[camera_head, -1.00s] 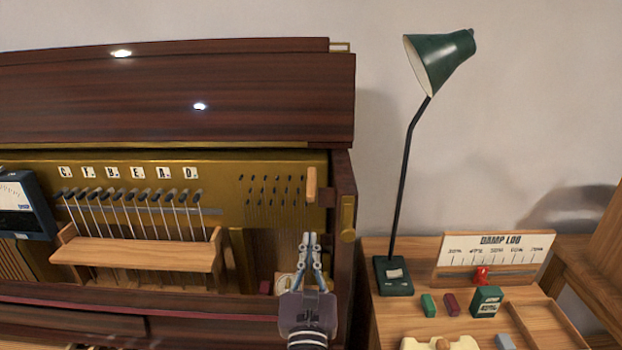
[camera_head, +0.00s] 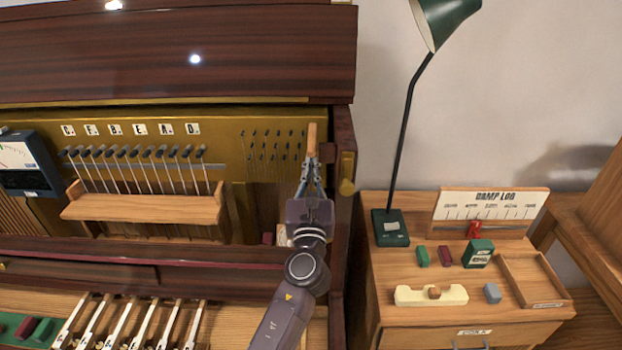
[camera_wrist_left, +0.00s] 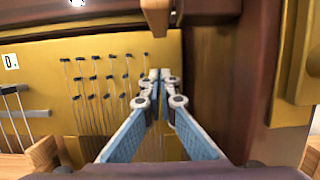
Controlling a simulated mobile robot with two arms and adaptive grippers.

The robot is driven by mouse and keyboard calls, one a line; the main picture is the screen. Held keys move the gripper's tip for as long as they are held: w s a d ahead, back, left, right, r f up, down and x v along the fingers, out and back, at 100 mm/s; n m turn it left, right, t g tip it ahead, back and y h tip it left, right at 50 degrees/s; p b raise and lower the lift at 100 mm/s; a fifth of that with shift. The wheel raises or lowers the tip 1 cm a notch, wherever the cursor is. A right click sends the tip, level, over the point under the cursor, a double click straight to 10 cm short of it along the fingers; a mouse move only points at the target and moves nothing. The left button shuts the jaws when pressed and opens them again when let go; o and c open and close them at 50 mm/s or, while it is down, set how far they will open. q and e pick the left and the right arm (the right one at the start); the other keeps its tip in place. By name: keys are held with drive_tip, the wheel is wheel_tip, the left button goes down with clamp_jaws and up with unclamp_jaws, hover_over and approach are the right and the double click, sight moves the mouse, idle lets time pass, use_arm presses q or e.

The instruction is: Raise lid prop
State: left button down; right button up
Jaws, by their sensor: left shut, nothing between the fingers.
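A short upright wooden bar (camera_head: 312,137), which looks like the lid prop, sits at the right end of the piano's gold plate. It also shows at the top of the left wrist view (camera_wrist_left: 155,18). The piano's dark wood lid (camera_head: 180,55) is above it. My left gripper (camera_head: 311,163) is shut and empty, its fingertips just below the bar's lower end in the head view. In the left wrist view, my left gripper (camera_wrist_left: 160,76) has its tips together below the bar, with a visible gap in the picture. My right gripper is not in view.
The piano's dark right side wall (camera_head: 343,140) with a brass fitting (camera_head: 347,168) stands close right of the gripper. Rows of tuning pins (camera_head: 272,140) are to the left. A side table holds a lamp (camera_head: 390,228), small blocks and a damp log board (camera_head: 490,204).

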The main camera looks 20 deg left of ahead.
sight(311, 150)
use_arm(q)
wheel_tip(311, 150, up, 4)
drive_tip(key=shift+s+p, duration=0.1)
drive_tip(key=shift+p, duration=1.15)
